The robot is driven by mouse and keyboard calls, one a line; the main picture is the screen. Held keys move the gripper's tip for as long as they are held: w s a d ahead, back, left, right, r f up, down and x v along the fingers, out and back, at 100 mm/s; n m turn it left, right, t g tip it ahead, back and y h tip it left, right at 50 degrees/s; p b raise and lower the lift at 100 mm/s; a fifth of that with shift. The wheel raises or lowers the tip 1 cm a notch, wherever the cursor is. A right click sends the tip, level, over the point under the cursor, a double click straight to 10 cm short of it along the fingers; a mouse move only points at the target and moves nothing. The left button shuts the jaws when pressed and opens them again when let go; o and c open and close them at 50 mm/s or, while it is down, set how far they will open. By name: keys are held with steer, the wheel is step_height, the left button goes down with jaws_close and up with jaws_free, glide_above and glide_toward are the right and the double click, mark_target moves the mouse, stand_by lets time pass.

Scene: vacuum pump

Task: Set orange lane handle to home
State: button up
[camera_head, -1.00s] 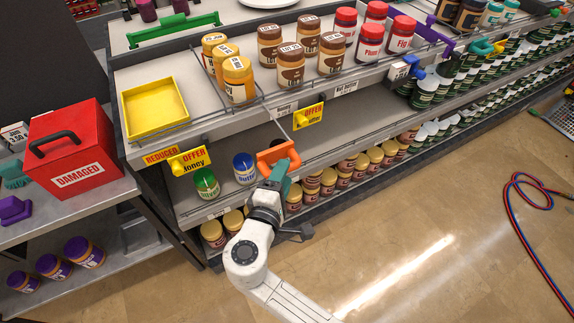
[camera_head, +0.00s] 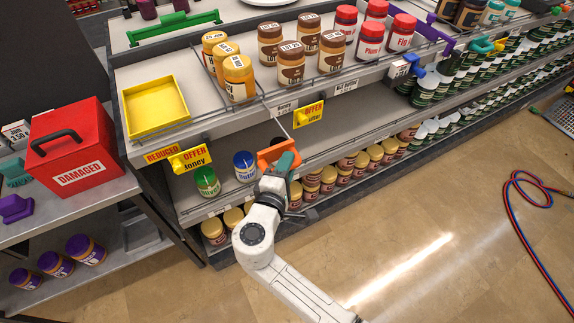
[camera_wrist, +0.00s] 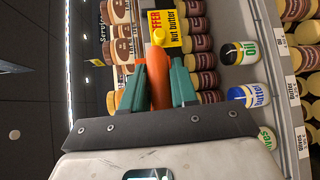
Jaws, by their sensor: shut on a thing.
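The orange lane handle (camera_head: 268,156) is at the front of the shelf unit, over the lower shelf, at the end of a thin rod. My gripper (camera_head: 285,162) has teal fingers and is shut on it. In the wrist view the orange handle (camera_wrist: 158,76) runs between the two teal fingers of my gripper (camera_wrist: 160,82). The fingers hide part of the handle, and its far end is hard to make out.
A green-lidded jar (camera_head: 207,181) and a blue-lidded jar (camera_head: 245,166) stand left of the handle. Yellow offer signs (camera_head: 309,114) hang from the upper shelf edge. Several jars fill the bottom shelf. A red box (camera_head: 72,148) stands left. The floor at right is open except for a hose.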

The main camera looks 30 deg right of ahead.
jaws_close()
steer(key=shift+w+f, duration=0.1)
steer(key=shift+w, duration=0.05)
steer(key=w+b, duration=0.8)
steer(key=w, duration=0.5)
steer(key=shift+w+b, duration=0.2)
steer(key=shift+b, duration=0.15)
steer(key=shift+a, duration=0.1)
